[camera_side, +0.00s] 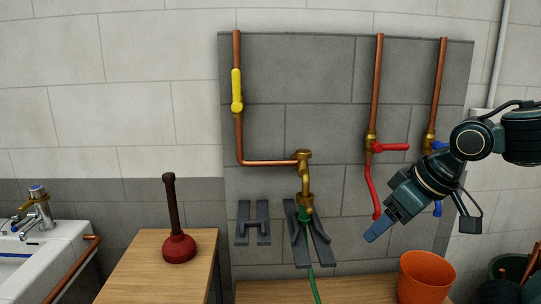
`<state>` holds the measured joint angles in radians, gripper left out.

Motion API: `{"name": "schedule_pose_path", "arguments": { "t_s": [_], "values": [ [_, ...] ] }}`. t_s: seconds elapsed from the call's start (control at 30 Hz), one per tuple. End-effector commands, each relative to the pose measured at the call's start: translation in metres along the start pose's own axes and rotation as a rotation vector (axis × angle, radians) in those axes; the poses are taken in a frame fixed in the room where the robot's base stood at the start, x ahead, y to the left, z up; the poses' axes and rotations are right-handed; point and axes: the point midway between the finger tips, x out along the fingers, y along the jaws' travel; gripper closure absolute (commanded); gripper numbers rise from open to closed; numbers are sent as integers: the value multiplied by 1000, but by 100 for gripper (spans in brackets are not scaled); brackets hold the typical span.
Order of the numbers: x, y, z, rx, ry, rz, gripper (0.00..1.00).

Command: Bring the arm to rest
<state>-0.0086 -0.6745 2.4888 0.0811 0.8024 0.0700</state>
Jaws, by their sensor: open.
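My gripper (377,229) shows at the right, in front of the grey wall panel (270,90). It points down and to the left, with blue fingers at its end. It is open, and I see nothing between the fingers. My gripper hangs above and left of an orange pot (426,278), apart from it. The arm comes in from the right edge and covers part of the right-hand copper pipe's blue valve (440,146).
Copper pipes carry a yellow lever (236,90), a red valve handle (391,147) and a brass tap (304,180) with a green hose (314,284). Grey brackets (253,223) sit on the panel. A plunger (179,247) stands on a wooden table (150,280), beside a white sink (50,270).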

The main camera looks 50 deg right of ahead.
Motion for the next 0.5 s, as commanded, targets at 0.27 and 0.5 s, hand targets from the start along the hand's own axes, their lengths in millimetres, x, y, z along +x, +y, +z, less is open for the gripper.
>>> {"name": "schedule_pose_path", "arguments": {
  "t_s": [0.27,0.5],
  "values": [
    [-14,-11,24,-121,-35,-50,35],
    [-14,-11,24,-124,-36,-51,35]
  ]
}}
